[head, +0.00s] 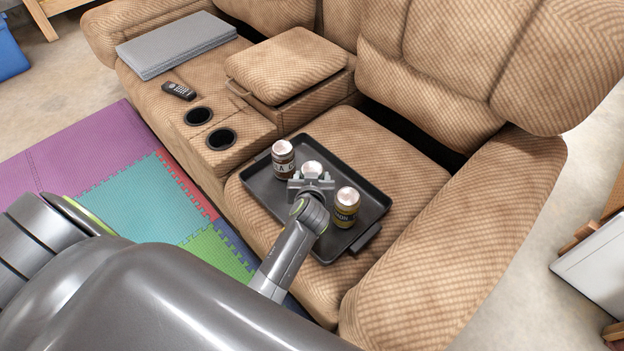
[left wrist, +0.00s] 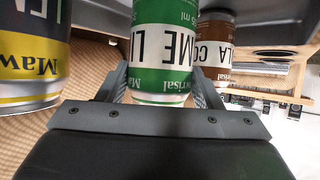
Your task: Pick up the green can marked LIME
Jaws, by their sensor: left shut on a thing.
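The green can marked LIME (left wrist: 165,48) stands between the two fingers of my left gripper (head: 311,180) in the left wrist view. The fingers are shut on its sides. In the head view only the pale top of this can (head: 312,168) shows; the gripper hides most of its body. The can is over the dark tray (head: 262,184), between two other cans. I cannot tell whether its base touches the tray. My right gripper is not in view.
A brown can marked COLA (head: 283,158) and a yellow and dark LEMON can (head: 345,207) stand close on either side, on the tray. The tray lies on a tan recliner seat (head: 400,170). Cup holders (head: 221,139), a remote (head: 178,91) and a grey folded item (head: 175,45) lie left.

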